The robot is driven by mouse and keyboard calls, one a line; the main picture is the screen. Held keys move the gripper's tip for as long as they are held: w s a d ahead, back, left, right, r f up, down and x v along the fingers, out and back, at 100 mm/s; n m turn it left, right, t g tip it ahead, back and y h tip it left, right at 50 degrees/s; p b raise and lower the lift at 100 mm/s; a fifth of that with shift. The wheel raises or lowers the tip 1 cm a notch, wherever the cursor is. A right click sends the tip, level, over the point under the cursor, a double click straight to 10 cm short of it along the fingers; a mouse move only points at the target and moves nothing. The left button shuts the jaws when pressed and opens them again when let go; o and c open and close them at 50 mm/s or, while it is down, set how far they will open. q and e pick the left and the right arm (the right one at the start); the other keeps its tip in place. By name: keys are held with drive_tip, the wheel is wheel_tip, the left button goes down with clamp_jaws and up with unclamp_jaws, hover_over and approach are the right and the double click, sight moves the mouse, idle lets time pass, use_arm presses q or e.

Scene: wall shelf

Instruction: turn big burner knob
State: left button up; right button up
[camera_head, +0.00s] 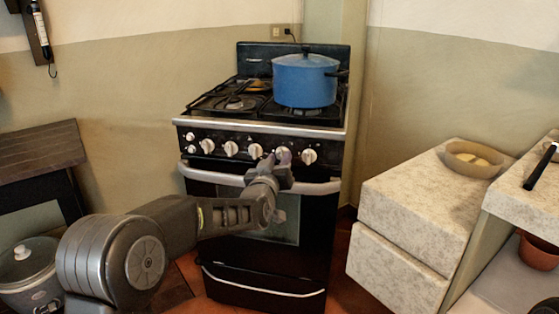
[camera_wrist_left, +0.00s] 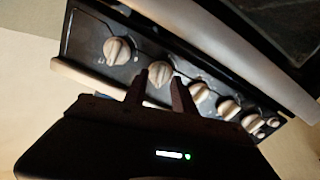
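The stove's front panel carries a row of pale knobs. In the head view my left gripper (camera_head: 277,158) is at the panel, in front of the second large knob from the right (camera_head: 284,155), partly hiding it. In the left wrist view this knob (camera_wrist_left: 160,74) shows between the tips of my left gripper (camera_wrist_left: 160,78). The two fingers are apart, one on each side of it in the picture. I cannot tell whether they touch it. The rightmost knob (camera_head: 309,156) is clear of the gripper. No label shows which knob is the big burner's. My right gripper is out of view.
The black stove (camera_head: 225,175) has an oven handle (camera_head: 213,176) just below the knobs, close to my left gripper. A blue pot (camera_head: 304,82) stands on the cooktop. A pale stone-like counter (camera_head: 412,200) with a bowl (camera_head: 473,160) is at the right.

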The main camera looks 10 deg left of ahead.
use_arm(q)
drive_tip(key=shift+w, duration=0.35)
drive_tip(key=shift+c, duration=0.4)
clamp_jaws()
